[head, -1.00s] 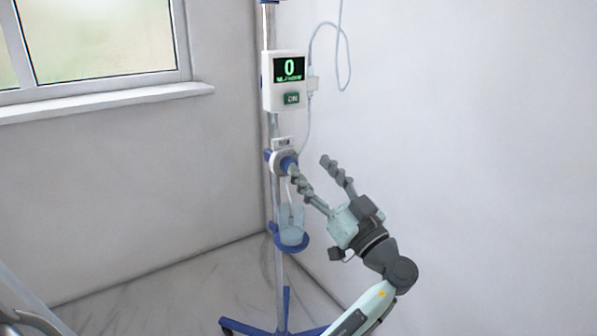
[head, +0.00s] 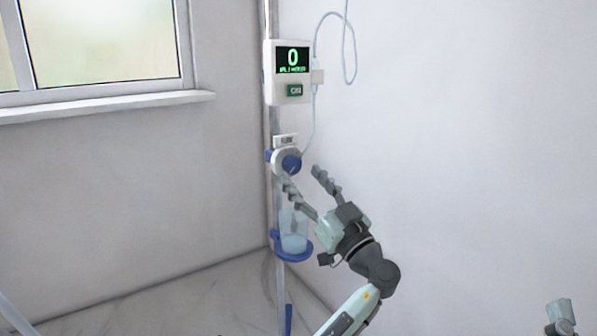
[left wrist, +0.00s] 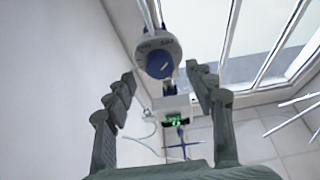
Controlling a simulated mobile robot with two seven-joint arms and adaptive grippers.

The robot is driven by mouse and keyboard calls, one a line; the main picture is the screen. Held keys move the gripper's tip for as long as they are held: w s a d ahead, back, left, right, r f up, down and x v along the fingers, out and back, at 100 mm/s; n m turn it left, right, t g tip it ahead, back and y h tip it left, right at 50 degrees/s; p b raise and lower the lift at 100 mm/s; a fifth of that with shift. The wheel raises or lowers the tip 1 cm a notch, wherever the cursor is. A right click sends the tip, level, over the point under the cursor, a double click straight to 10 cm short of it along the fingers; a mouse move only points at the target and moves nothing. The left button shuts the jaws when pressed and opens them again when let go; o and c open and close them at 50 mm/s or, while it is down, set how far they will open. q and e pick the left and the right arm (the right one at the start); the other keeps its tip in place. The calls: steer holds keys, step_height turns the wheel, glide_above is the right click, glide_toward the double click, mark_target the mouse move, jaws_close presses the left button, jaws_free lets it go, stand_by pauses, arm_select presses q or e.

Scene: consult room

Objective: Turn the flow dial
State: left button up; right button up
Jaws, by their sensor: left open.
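The flow dial is a blue knob (head: 291,163) on a round white body (head: 278,160), clamped to the pole. A small label plate (head: 285,141) sits above it. My left gripper (head: 301,177) is open and empty, its fingers pointing up toward the dial from below right. In the left wrist view the blue knob (left wrist: 160,66) shows just beyond and between the spread fingertips (left wrist: 160,76), with no visible contact. The marks around it are too small to read. A pale part of my right arm (head: 562,316) shows at the lower right; its fingers cannot be made out.
A pump display (head: 292,60) reading 0 hangs above the dial, with a clear tube (head: 352,60) looping beside it. A cup of liquid (head: 293,240) sits in a blue ring (head: 292,255) below. Walls stand close behind; a window sill (head: 110,105) is left.

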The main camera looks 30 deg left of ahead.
mark_target(292, 164)
arm_select(q)
steer(key=shift+x, duration=1.35)
steer(key=shift+f, duration=0.1)
steer(key=c, duration=1.2)
